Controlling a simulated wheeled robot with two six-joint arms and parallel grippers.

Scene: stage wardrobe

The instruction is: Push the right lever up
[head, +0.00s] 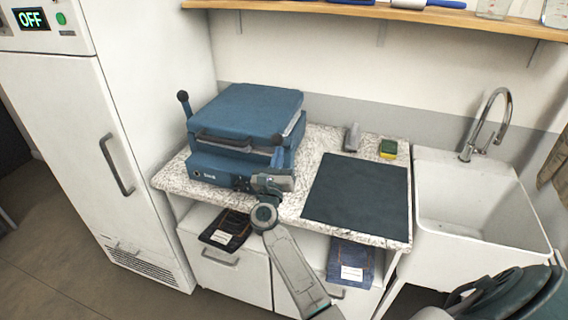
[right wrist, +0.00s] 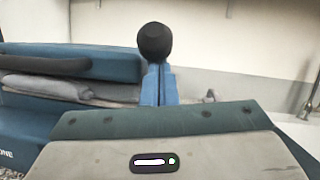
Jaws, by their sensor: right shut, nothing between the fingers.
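The blue press (head: 240,115) sits on the speckled counter with its lid over grey folded cloth (right wrist: 60,88). Its left lever (head: 184,98) stands up with a black knob at the top. The right lever's black knob (head: 277,139) is lower, at the press's right front; it also shows in the right wrist view (right wrist: 154,42). My right gripper (head: 278,153) is shut and empty, its blue fingertips (right wrist: 159,70) right at the knob, just below it in the picture. I cannot tell whether they touch. The right lever's rod is hidden behind the fingers. My left gripper is out of view.
A dark mat (head: 358,192) lies right of the press, with a grey object (head: 351,138) and a green-yellow sponge (head: 388,149) behind it. A white sink (head: 480,205) stands at the right, a tall white cabinet (head: 75,130) at the left. A wooden shelf (head: 450,17) hangs above.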

